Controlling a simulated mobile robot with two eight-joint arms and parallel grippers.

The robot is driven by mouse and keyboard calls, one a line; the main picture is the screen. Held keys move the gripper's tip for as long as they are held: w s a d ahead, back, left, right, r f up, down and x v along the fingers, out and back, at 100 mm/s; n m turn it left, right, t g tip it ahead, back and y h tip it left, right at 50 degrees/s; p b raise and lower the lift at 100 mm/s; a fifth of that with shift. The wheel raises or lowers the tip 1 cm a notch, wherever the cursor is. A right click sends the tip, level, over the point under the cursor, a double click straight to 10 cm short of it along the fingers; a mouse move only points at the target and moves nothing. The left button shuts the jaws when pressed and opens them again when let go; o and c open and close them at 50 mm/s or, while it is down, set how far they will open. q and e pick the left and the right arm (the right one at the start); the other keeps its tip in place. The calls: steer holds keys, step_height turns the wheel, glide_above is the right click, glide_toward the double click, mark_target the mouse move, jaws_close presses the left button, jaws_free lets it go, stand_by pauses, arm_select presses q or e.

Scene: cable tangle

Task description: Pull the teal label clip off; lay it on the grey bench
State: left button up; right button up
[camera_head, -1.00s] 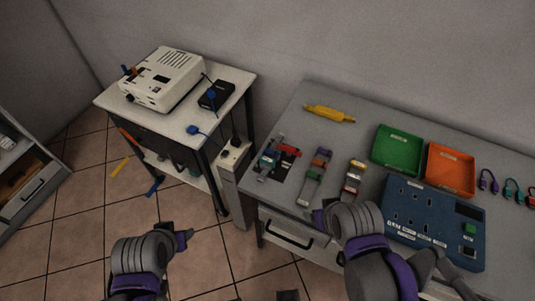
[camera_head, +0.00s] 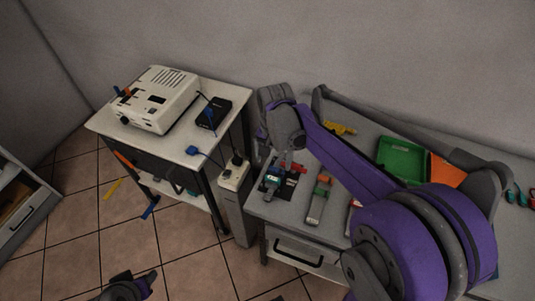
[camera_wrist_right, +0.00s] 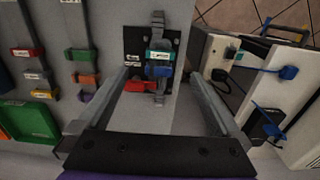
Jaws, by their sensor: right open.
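The teal label clip (camera_wrist_right: 158,55) sits on a grey strap or cable over a black plate (camera_wrist_right: 133,43), just above a blue clip (camera_wrist_right: 160,72) in the right wrist view. In the head view the teal clip (camera_head: 272,180) is small, at the left end of the grey bench (camera_head: 262,207). My right gripper (camera_wrist_right: 162,76) is open and empty, its fingers pointing at the plate from either side. In the head view my right gripper (camera_head: 290,163) is over the plate. My left gripper (camera_head: 148,281) is low at the bottom edge; its jaws are unclear.
A red clip (camera_wrist_right: 138,86) lies beside the blue one. Straps with coloured clips (camera_head: 320,198) stand to the right on the bench. A green tray (camera_head: 402,160) is farther right.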

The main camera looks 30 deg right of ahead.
mark_target(273, 178)
step_height(273, 178, down, 9)
steer(key=shift+f+b, duration=0.1)
steer(key=shift+b, duration=0.2)
steer(key=c, duration=1.5)
steer(key=shift+r, duration=0.3)
steer(key=shift+r+p, duration=1.2)
steer(key=shift+r, duration=0.95)
